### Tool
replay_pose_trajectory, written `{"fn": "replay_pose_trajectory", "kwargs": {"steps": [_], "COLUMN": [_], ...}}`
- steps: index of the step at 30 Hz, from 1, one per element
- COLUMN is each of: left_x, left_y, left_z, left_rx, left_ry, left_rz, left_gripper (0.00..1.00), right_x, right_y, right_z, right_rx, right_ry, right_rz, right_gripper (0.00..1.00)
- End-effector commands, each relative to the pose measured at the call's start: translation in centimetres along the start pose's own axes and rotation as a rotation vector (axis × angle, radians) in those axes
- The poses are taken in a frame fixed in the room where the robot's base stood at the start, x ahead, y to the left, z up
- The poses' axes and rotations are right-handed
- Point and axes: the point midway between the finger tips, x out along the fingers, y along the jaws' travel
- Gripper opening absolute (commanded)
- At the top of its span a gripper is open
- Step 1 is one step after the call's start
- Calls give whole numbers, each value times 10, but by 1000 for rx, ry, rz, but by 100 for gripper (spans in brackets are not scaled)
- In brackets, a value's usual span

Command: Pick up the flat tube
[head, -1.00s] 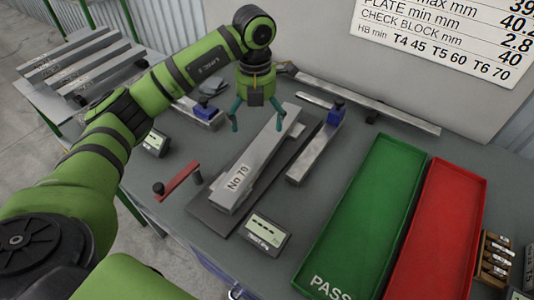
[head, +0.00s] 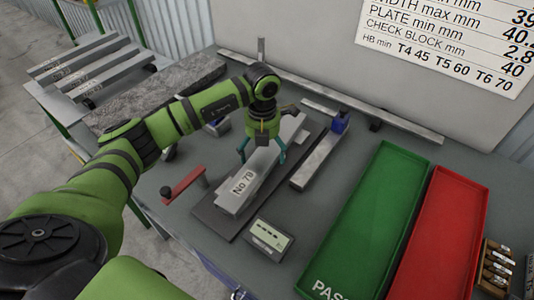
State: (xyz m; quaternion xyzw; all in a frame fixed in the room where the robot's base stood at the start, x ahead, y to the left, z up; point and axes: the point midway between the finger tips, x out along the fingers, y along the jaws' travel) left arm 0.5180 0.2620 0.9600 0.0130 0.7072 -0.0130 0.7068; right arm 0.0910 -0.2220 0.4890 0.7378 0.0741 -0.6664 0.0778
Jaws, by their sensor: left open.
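The flat tube, a grey metal bar marked "No 79" (head: 243,186), lies on a dark plate (head: 213,219) in the middle of the table, running from front left to back right. My left gripper (head: 262,161) is over the tube's middle, pointing down. Its teal fingers are open, one on each side of the tube in this view. I cannot tell whether they touch it or how low they reach. The gripper and wrist hide part of the tube. My right gripper is not in view.
A grey bar with a blue block (head: 315,160) lies close to the right of the plate. A red-handled tool (head: 184,184) is on the left and a small display box (head: 268,237) in front. Green (head: 345,240) and red (head: 432,250) trays stand to the right.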

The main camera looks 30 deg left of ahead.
Motion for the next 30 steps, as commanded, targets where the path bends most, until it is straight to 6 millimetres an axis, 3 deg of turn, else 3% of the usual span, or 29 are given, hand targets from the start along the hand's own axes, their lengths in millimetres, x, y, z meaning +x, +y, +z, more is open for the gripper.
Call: {"fn": "replay_pose_trajectory", "kwargs": {"steps": [1, 6, 7, 20, 28, 30], "left_x": [0, 0, 0, -6, -42, -49], "left_y": [0, 0, 0, 0, 0, -17], "left_z": [0, 0, 0, 1, 2, -4], "left_rx": [0, 0, 0, 0, 1, 8], "left_ry": [0, 0, 0, -4, -11, -8], "left_rz": [0, 0, 0, -1, -1, -4], "left_gripper": [100, 32, 25, 24, 24, 24], "right_x": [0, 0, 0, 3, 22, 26], "right_y": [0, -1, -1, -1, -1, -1], "right_z": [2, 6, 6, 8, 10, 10], "right_rx": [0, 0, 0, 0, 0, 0], "right_ry": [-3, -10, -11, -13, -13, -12], "right_rz": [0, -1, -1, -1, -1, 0], "right_gripper": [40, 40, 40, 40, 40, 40]}}
